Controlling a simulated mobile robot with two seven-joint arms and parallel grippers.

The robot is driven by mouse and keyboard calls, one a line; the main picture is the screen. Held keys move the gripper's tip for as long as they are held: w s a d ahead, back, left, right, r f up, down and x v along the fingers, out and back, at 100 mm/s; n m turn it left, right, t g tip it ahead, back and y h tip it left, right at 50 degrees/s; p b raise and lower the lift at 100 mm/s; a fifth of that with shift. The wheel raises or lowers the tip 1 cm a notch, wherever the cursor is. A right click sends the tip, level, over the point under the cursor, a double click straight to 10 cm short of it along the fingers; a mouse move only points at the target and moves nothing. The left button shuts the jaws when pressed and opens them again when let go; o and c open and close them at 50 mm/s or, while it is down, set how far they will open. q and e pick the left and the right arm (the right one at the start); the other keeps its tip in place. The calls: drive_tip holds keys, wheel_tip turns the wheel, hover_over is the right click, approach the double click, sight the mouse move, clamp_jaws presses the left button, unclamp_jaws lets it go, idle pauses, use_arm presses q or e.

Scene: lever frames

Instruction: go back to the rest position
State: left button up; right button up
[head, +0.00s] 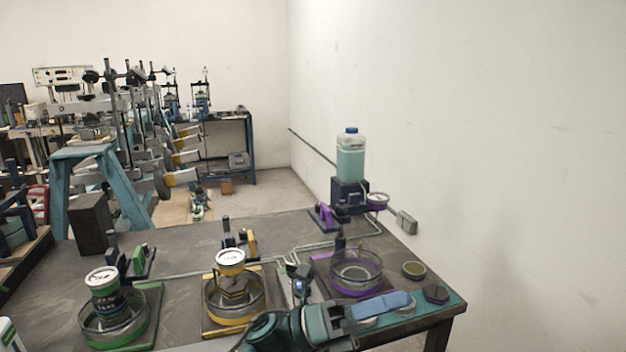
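My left gripper (345,318) is low in the head view, at the front edge of the table near the purple station. Its arm comes in from the bottom. My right gripper is not in view. The purple-framed glass dish (357,274) stands just behind the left gripper. The yellow-framed dish (233,300) and the green-framed dish (112,322) stand to its left, each with a white-topped container in it.
The dark table (190,235) carries small fixtures with green, yellow and purple parts behind the dishes. A bottle of teal liquid (351,158) stands on a dark block at the back right. The wall is close on the right.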

use_arm(q)
drive_tip(key=a+f+n+t+y, duration=0.7)
drive_tip(key=n+t, duration=0.3)
drive_tip(key=n, duration=0.6)
drive_tip(key=a+f+n+t+y, duration=0.65)
drive_tip(key=f+n+t, duration=0.25)
drive_tip(key=n, duration=0.7)
drive_tip(key=s+a+f+n+g+y, duration=0.3)
drive_tip(key=s+a+f+n, duration=0.2)
drive_tip(key=s+f, duration=0.2)
drive_tip(key=s+a+f+n+g+y+p, duration=0.1)
drive_tip(key=s+a+f+n+g+y, duration=0.2)
drive_tip(key=s+a+f+n, duration=0.3)
wheel_tip(320, 180, down, 3)
drive_tip(key=shift+s+r, duration=0.2)
drive_tip(key=shift+s, duration=0.5)
